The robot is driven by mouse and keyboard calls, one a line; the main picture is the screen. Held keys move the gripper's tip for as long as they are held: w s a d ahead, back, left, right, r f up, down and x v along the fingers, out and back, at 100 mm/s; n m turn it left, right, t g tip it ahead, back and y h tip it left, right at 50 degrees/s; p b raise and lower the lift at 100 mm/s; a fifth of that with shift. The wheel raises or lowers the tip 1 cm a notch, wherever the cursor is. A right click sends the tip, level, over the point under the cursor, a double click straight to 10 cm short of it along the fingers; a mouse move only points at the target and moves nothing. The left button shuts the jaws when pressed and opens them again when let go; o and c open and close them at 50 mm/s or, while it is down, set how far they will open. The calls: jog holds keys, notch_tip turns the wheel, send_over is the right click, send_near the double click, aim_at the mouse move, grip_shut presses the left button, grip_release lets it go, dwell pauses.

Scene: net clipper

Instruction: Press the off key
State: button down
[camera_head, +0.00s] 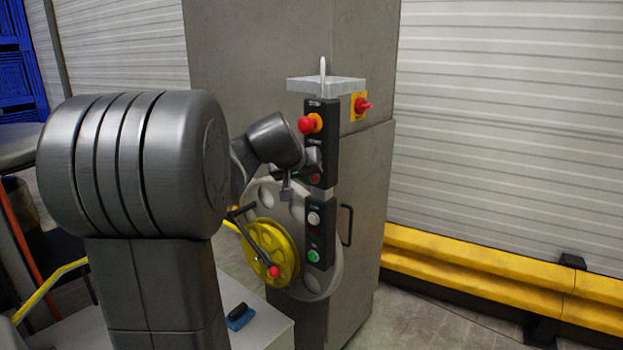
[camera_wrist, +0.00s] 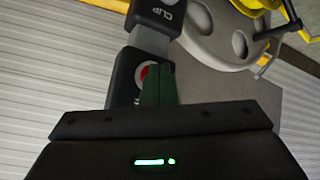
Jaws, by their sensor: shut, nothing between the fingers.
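A red button (camera_head: 315,178) sits at the bottom of the upper black control box (camera_head: 322,125) on the grey column. It is the likely off key, but its label is not readable. It also shows in the wrist view as a red button (camera_wrist: 143,72) in a pale ring, partly covered by my finger. My gripper (camera_wrist: 160,68) is shut and empty, its dark green fingertips over or right beside the button. I cannot tell whether they touch it. In the head view my gripper is small and partly hidden by my wrist.
A red emergency stop (camera_head: 308,124) juts out above. A lower box (camera_head: 321,232) carries a white button (camera_head: 314,218) and a green button (camera_head: 313,256). A yellow reel (camera_head: 275,250) with a crank is on the left. A red switch (camera_head: 362,105) is on the right.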

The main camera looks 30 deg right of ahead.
jog(key=shift+a, duration=0.15)
jog(key=shift+s+a+b, duration=0.35)
jog(key=shift+a+b, duration=0.2)
jog(key=shift+a, duration=0.05)
jog(key=a+b, duration=0.1)
jog(key=s+a, duration=0.1)
jog(key=a, duration=0.1)
jog(key=s+a+b, duration=0.1)
jog(key=shift+a+b, duration=0.3)
jog(key=shift+b, duration=0.05)
jog(key=shift+w+d, duration=0.1)
dwell(0.6)
